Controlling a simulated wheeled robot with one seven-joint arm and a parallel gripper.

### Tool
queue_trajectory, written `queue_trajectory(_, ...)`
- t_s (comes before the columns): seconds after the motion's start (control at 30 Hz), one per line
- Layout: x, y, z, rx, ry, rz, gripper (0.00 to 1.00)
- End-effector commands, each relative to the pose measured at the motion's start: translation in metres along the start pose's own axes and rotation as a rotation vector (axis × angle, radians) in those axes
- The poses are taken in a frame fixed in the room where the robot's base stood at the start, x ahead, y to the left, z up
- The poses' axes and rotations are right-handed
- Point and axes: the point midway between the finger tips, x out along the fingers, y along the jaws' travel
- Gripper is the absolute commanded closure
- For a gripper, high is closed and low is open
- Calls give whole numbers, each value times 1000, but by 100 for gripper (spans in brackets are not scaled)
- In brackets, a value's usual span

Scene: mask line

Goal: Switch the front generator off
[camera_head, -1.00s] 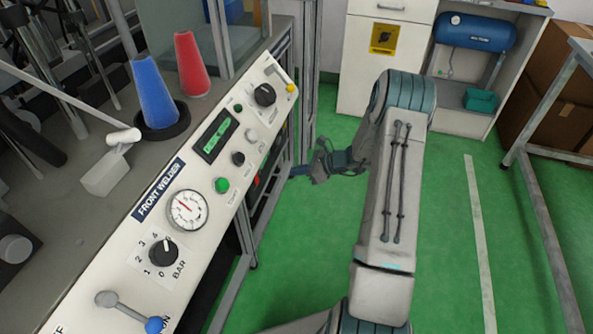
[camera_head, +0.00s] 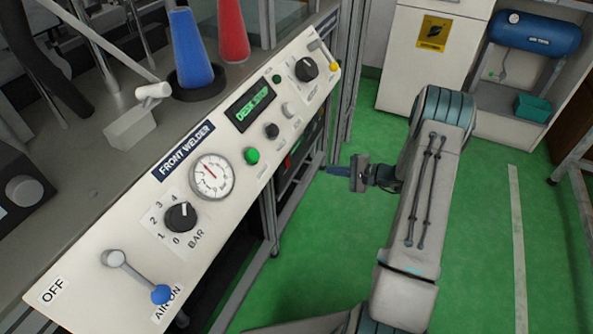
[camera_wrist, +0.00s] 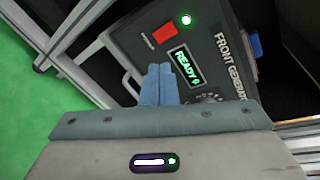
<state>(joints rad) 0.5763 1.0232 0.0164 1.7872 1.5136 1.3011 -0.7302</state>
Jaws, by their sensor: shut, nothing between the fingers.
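The front generator (camera_wrist: 213,75) is a dark box filling the upper right of the wrist view, labelled FRONT GENERATOR. A small red patch (camera_head: 287,161) shows there.
The FRONT WELDER panel (camera_head: 130,228) slopes along the bench edge, with a gauge, knobs and a blue-tipped lever at AIR ON. Red and blue cones (camera_head: 191,50) stand behind it. A metal frame post (camera_head: 349,70) rises near my gripper. Green floor lies open to the right.

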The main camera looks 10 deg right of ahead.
Motion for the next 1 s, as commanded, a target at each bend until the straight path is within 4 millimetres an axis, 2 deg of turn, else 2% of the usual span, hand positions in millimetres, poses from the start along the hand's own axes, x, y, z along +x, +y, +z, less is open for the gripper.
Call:
queue_trajectory(0.03, -1, 8, -5, -65, -3, -17, 100)
queue_trajectory(0.1, -3, 12, -7, -163, -9, -41, 100)
queue_trajectory(0.4, -10, 20, -11, -448, -8, -112, 100)
queue_trajectory(0.87, -10, 20, -11, -493, -7, -124, 100)
queue_trajectory(1.0, -3, 20, -11, -493, -8, -123, 100)
